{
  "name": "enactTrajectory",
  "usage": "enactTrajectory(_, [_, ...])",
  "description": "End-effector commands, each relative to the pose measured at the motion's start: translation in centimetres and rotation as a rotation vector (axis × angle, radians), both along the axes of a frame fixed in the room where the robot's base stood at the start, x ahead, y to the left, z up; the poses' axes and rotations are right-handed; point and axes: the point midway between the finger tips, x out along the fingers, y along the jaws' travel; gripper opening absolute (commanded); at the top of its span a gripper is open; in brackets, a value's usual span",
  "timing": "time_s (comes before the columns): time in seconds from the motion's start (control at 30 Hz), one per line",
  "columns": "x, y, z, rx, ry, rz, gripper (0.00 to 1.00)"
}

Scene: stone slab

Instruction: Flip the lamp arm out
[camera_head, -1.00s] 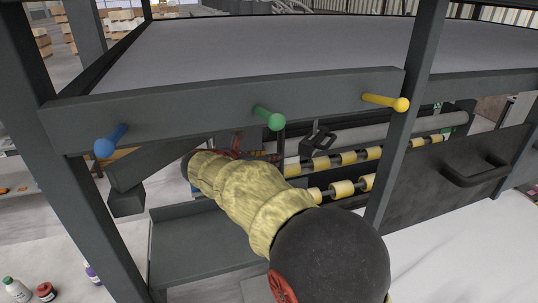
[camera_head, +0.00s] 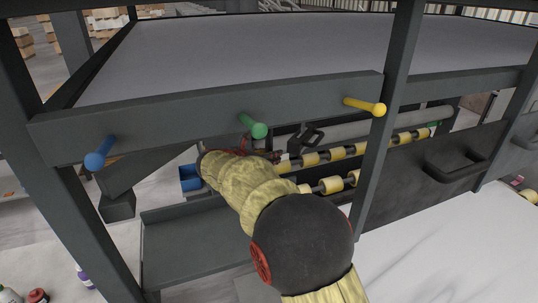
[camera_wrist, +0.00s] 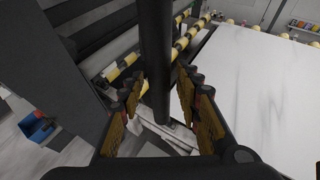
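In the wrist view, a dark round bar (camera_wrist: 155,60) runs down from the top edge and ends between the fingers of my gripper (camera_wrist: 158,108). It may be the lamp arm, but I cannot tell for sure. The fingers, with yellow-brown pads, stand apart on either side of the bar. A narrow gap shows at the right, and contact at the left is unclear. In the head view, my gripper is largely hidden beyond my yellow-sleeved arm, below the front beam (camera_head: 215,115). No lamp head can be made out clearly.
Blue (camera_head: 100,153), green (camera_head: 255,127) and yellow (camera_head: 365,106) pegs stick out of the beam. Yellow-banded rollers (camera_head: 335,184) lie behind my arm. A white stone slab (camera_head: 455,245) is at right. A frame post (camera_head: 385,150) stands right of my arm. A blue bin (camera_head: 190,177) is behind.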

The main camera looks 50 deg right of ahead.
Motion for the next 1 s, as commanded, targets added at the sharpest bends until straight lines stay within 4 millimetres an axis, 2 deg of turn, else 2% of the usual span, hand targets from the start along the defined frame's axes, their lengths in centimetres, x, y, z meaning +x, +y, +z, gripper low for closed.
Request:
enactTrajectory(0.53, [0.01,0.02,0.02,0.0,0.0,0.0,0.01])
enactTrajectory(1.0, [0.01,0.03,0.04,0.0,-0.001,0.0,0.0])
